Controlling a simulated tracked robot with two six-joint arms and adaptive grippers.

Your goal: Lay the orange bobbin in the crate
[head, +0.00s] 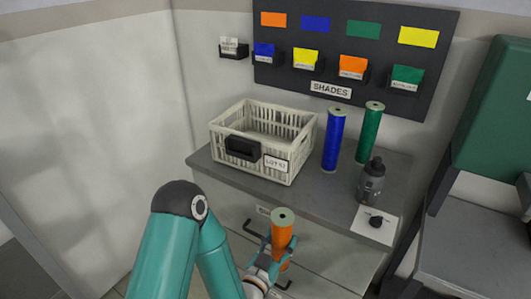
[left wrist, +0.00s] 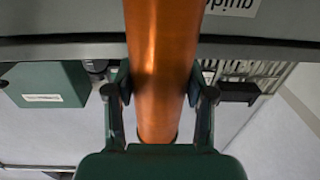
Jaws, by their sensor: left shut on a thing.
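The orange bobbin (head: 283,229) is upright in my left gripper (head: 270,260), in front of the bench and below its top. In the left wrist view the orange bobbin (left wrist: 164,60) stands between the two fingers of my left gripper (left wrist: 163,95), which are shut on it. The white slatted crate (head: 235,173) stands on the left part of the grey bench top, behind and above the bobbin. It looks empty, though its near floor is hidden by its front wall. My right gripper is not in view.
A blue bobbin (head: 334,140) and a green bobbin (head: 370,133) stand upright right of the crate. A dark bottle (head: 371,182) and a white card with a black knob (head: 375,222) are near the bench's right end. The bench's front edge (head: 270,206) lies between bobbin and crate.

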